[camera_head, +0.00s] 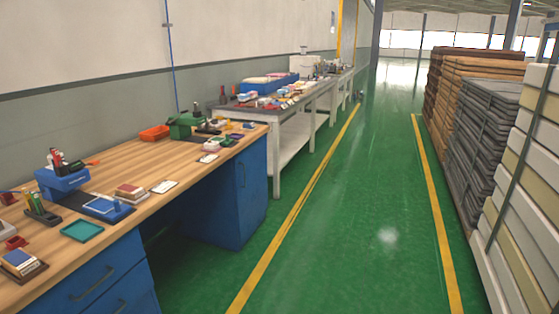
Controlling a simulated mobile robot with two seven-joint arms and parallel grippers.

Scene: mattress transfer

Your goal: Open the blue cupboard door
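A blue cupboard (215,205) stands under the right end of the wooden workbench (165,170) at the left. Its narrow blue door (256,185) faces the aisle and looks shut. A thin upright handle (243,175) shows near the door's left edge. Neither of my grippers is in view.
Blue drawers (95,280) sit under the bench's near end. A grey table (290,140) with tools and boxes stands beyond. Stacked mattresses (485,125) line the right side. The green floor (355,220) between the yellow lines is clear.

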